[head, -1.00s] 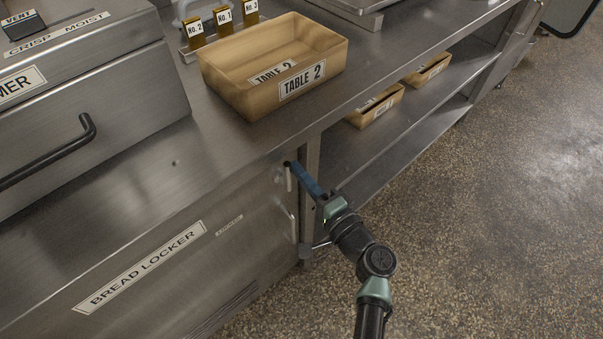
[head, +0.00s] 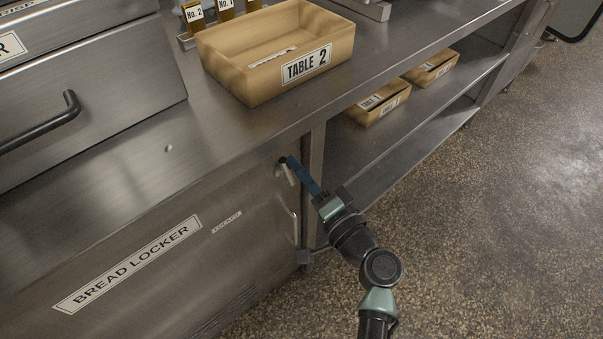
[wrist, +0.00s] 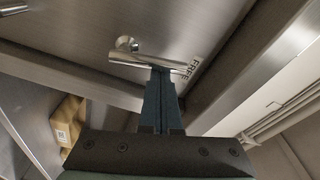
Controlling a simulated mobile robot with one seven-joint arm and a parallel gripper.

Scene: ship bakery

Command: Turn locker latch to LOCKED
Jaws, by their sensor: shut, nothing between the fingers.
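The locker latch (head: 287,174) is a small pale metal lever near the top right corner of the bread locker door (head: 150,250). In the wrist view the latch (wrist: 135,61) is a shiny bar below a round knob. A label (wrist: 192,67) that seems to read FREE lies by the bar's right end. A small label (head: 227,222) on the door seems to read LOCKED. My gripper (head: 289,161) is shut and empty, its blue fingertips at the latch. In the wrist view the gripper's tips (wrist: 160,72) meet the bar right of its middle; contact is not certain.
The steel counter (head: 225,130) overhangs the door and carries a TABLE 2 bin (head: 245,85). More bins (head: 378,104) sit on the shelf at right. The speckled floor (head: 500,220) at right is clear.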

